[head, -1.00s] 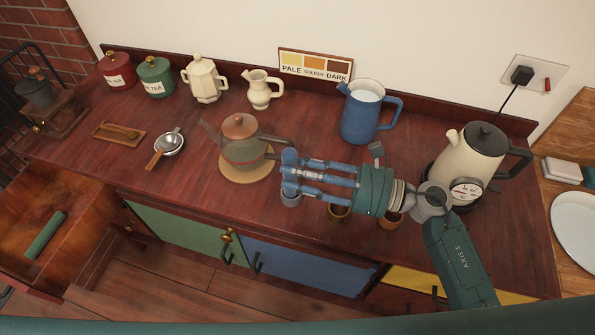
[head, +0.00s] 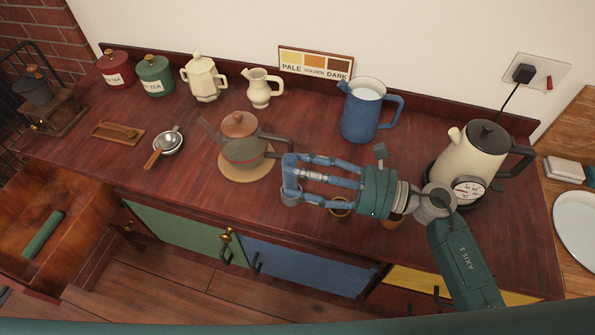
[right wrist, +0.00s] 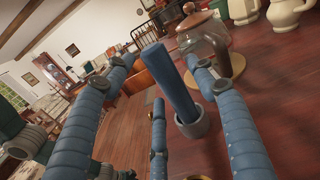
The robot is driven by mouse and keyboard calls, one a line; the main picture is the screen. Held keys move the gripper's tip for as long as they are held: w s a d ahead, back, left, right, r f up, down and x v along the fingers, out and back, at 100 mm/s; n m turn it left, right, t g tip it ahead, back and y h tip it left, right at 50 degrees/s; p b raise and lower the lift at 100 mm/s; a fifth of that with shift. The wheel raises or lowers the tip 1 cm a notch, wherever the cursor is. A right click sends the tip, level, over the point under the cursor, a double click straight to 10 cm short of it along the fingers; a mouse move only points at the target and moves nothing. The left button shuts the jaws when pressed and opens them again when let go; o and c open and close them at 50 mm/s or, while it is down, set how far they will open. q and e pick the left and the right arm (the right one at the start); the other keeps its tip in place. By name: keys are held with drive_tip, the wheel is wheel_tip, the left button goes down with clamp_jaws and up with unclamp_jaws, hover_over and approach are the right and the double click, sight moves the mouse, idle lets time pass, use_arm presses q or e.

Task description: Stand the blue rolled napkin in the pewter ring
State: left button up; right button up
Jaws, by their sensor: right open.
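The blue rolled napkin (right wrist: 167,82) stands with its lower end in the grey pewter ring (right wrist: 192,125) in the right wrist view. In the head view the napkin (head: 290,172) shows just beyond my fingertips, with the ring (head: 291,197) below it near the counter's front edge. My right gripper (head: 303,179) reaches in from the right with its blue fingers spread. The fingers are around or close beside the napkin. The right wrist view shows gaps between them and the napkin. The napkin's bottom end is hidden inside the ring. My left gripper is not in view.
A glass teapot (head: 240,145) on a round wooden mat stands just left of the napkin. A blue jug (head: 362,115) stands behind my gripper, and a cream kettle (head: 470,150) stands to the right. A brown-gold cup or ring (head: 340,207) sits below my fingers.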

drive_tip(key=v, duration=1.1)
drive_tip(key=shift+s+d, duration=0.1)
drive_tip(key=shift+d, duration=0.1)
drive_tip(key=shift+r, duration=0.1)
